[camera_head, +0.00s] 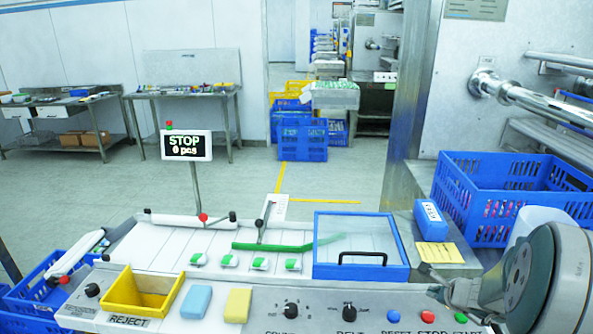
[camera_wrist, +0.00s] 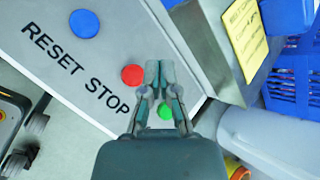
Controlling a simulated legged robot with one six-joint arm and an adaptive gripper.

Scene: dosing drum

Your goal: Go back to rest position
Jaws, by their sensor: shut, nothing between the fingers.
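My gripper (camera_wrist: 159,72) is shut and empty, its fingers together over the control panel (camera_wrist: 75,75) in the wrist view. The red STOP button (camera_wrist: 132,75) lies just left of the fingertips. The green START button (camera_wrist: 166,111) shows between the finger links, and the blue RESET button (camera_wrist: 84,23) is further up-left. In the head view my arm comes in from the right, with the gripper low over the right end of the panel. A display (camera_head: 187,145) reads STOP and 0 pcs. I cannot tell whether the fingers touch the panel.
A yellow REJECT bin (camera_head: 117,291) sits at the panel's left. A blue-framed clear lid (camera_head: 318,272) with a black handle covers part of the belt. A blue crate (camera_head: 460,205) stands at the right, near my arm. Open floor lies behind the machine.

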